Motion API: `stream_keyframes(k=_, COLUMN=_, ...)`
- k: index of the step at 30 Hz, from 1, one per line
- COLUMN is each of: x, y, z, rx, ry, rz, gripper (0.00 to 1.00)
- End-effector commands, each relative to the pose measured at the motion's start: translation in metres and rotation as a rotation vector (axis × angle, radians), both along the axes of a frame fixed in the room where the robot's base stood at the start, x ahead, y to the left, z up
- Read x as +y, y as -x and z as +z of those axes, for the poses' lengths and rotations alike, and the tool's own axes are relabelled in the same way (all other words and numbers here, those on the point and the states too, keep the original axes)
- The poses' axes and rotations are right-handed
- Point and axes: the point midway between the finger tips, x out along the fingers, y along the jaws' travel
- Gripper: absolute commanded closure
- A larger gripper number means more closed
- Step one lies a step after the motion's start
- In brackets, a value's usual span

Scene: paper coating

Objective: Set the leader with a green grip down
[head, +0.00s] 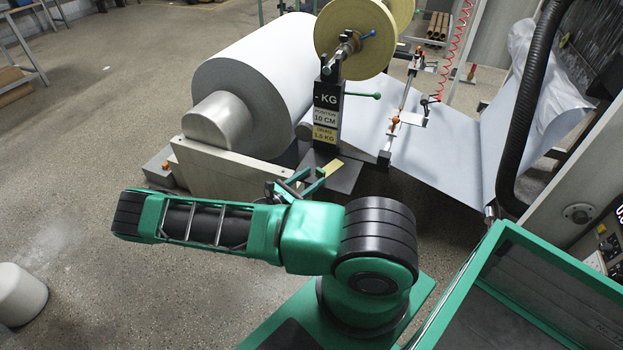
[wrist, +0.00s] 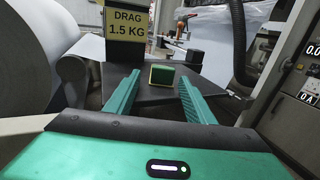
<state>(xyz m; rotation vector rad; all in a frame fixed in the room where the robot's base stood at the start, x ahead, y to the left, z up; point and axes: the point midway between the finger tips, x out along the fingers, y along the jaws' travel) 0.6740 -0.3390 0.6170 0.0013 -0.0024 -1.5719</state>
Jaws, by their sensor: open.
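The leader's green grip (wrist: 162,76) is a small green block with a pale yellow edge. In the wrist view it rests on a dark plate (wrist: 150,95), between my fingertips with a gap on each side. In the head view a short yellow strip (head: 333,167), which looks like the leader, lies on the dark plate (head: 343,180) at the foot of the stand. My gripper (head: 308,180) is open just left of that strip; it also shows in the wrist view (wrist: 160,78) with its two green fingers apart and nothing held. The head view hides most of the grip.
A black stand (head: 326,115) with a drag label rises beside the plate and carries a tan tape roll (head: 355,38). A large white paper roll (head: 258,85) stands to the left. A white sheet (head: 440,135) slopes down on the right. Open floor lies at left.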

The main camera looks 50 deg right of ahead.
Motion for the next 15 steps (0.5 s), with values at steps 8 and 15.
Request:
stream_keyframes(k=8, x=0.056, y=-0.001, z=0.0, rx=-0.001, ry=-0.002, rz=0.005, gripper=0.51)
stream_keyframes(k=15, x=0.094, y=-0.001, z=0.0, rx=0.0, ry=-0.002, rz=0.003, gripper=0.51)
